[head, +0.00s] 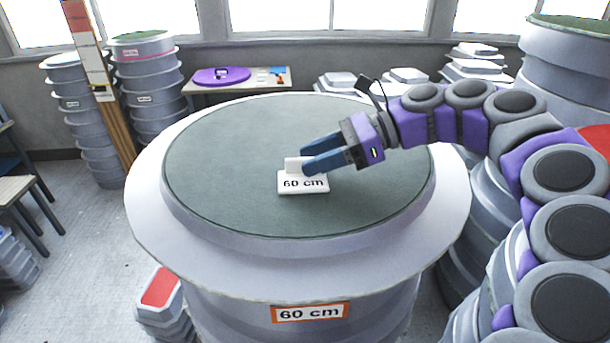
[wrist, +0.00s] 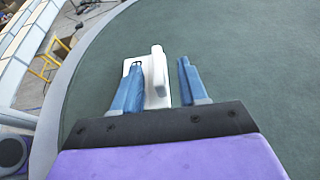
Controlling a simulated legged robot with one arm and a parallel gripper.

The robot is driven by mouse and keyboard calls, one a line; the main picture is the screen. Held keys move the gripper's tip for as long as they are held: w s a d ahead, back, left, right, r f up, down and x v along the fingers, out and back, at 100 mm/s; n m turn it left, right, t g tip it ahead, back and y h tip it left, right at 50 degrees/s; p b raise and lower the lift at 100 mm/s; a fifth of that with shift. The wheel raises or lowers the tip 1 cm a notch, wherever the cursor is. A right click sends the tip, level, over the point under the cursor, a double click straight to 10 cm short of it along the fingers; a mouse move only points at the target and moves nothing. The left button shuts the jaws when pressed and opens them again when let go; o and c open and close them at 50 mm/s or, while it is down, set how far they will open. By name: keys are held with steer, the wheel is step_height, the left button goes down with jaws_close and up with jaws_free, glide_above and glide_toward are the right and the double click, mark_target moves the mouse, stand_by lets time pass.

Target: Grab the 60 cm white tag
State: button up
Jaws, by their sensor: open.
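The white 60 cm tag (head: 303,183) lies on the green top of the round mould (head: 220,170), its lettered face towards the head camera. A raised white grip stands up from its base. My gripper (head: 303,156) has blue fingers and reaches in from the right, at the tag's grip. In the wrist view the tag (wrist: 157,80) shows its raised grip between the two open fingers of my gripper (wrist: 160,75). The left finger overlaps the tag's base in that view. The grip appears closer to the left finger, with a gap to the right finger. I cannot tell if either touches.
The mould's front carries an orange-framed 60 cm label (head: 310,312). Stacked grey moulds stand at left (head: 150,85) and right. A table (head: 240,82) at the back holds a purple disc (head: 221,75). The green top around the tag is clear.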

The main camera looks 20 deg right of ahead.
steer(key=shift+x, duration=0.85)
steer(key=shift+d+r, duration=0.15)
steer(key=shift+d, duration=0.5)
steer(key=c, duration=0.6)
steer(key=shift+a, duration=0.1)
jaws_close()
steer(key=shift+a, duration=0.45)
